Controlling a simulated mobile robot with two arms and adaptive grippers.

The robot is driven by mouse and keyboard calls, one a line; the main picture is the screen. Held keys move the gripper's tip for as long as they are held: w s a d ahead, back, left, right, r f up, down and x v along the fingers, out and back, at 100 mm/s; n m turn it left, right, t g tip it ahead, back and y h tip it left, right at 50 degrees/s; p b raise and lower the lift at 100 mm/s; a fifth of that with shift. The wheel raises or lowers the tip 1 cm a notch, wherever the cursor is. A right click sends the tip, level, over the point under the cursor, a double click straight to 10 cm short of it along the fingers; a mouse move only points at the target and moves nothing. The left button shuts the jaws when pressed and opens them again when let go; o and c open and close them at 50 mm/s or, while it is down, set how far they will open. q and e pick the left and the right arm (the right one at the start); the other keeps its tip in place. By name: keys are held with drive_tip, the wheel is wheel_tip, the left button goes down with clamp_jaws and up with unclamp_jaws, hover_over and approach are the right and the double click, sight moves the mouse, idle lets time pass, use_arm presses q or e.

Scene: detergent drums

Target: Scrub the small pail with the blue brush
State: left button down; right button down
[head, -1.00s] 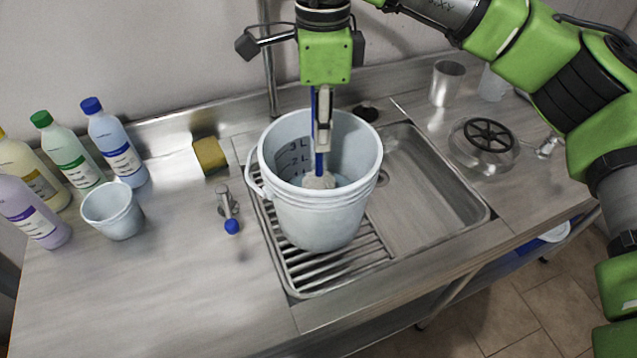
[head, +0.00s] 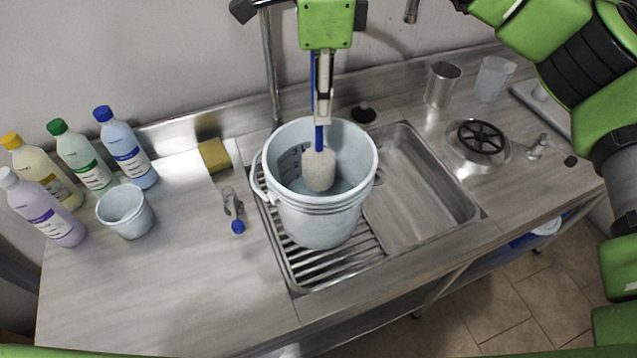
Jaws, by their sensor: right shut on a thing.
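My right gripper (head: 322,112) points down above the large pail and is shut on the blue handle of the brush (head: 319,138). The brush hangs upright, its pale rounded head inside the large pail's opening, above the bottom. The large pale pail (head: 322,218) has litre marks inside and stands on the ribbed drainer at the sink's left. The small pail (head: 128,222) stands upright on the counter at the left, in front of the bottles, well away from the brush. My left gripper is not in view.
Several detergent bottles (head: 125,150) stand at the left. A yellow sponge (head: 214,155) lies near the back wall. Metal and clear cups (head: 441,85) stand back right. The front-left counter is clear.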

drive_tip(key=shift+r+p, duration=3.45)
drive_tip(key=shift+r, duration=1.55)
drive_tip(key=shift+r+p, duration=1.65)
drive_tip(key=shift+r, duration=0.4)
drive_tip(key=shift+f, duration=0.1)
